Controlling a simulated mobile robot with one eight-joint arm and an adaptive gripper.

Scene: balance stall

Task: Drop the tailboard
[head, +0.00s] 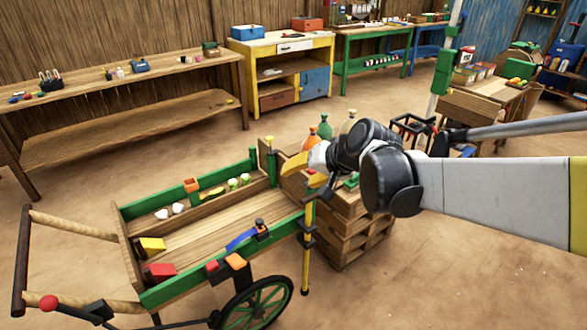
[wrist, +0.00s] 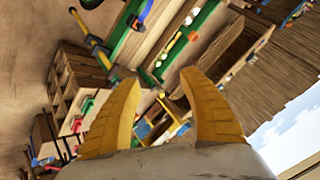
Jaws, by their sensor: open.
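The handcart has a plank bed (head: 215,222) and green side rails (head: 175,290), with its handles at the left. At its right end, a wooden end board (head: 290,187) that looks like the tailboard shows partly; my gripper and stacked crates make its edges and angle hard to tell. A blue bar (head: 243,238) with a black knob (head: 262,228) sits on the near rail. A yellow post (head: 307,245) with black collars stands at the near right corner. My gripper (head: 308,174) is above that end, its yellow fingers apart and empty; they also show open in the wrist view (wrist: 160,78).
Wooden crates (head: 345,235) stand just right of the cart, with bottles (head: 326,127) behind. Small goods, including a yellow block (head: 152,245) and a red block (head: 161,271), lie in the cart. A spoked wheel (head: 262,305) is below. The floor at lower right is clear.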

